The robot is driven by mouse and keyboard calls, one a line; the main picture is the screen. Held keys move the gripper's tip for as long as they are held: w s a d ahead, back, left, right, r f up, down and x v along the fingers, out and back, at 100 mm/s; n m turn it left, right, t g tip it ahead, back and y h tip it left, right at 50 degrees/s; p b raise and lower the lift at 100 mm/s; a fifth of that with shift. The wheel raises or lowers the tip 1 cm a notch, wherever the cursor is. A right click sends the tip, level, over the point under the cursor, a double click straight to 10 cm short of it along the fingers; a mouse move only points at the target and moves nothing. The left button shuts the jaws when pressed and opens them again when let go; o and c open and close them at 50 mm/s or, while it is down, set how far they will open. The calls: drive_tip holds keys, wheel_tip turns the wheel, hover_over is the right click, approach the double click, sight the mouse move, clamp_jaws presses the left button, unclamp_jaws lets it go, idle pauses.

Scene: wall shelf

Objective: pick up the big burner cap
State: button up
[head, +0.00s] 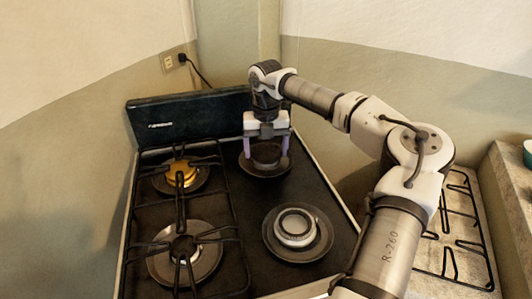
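My gripper (266,156) points down over the back right burner of the stove, with its two purple-grey fingers wide apart. A dark round cap (266,152) sits between the fingers on that burner, one finger on each side. It looks like the big burner cap, but no label or size comparison confirms it. I cannot make out contact between fingers and cap. The front right burner (295,228) shows a pale metal ring with a grey centre and no grate over it.
The stove's left half carries black grates (180,215) over a brass-coloured back burner (181,172) and a front burner (184,252). A dark back panel (190,118) stands behind. Another grate (455,240) lies on the right counter, partly behind my arm. A power cord hangs from the wall outlet (174,61).

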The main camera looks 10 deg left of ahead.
drive_tip(key=shift+c, duration=0.6)
drive_tip(key=shift+r, duration=0.1)
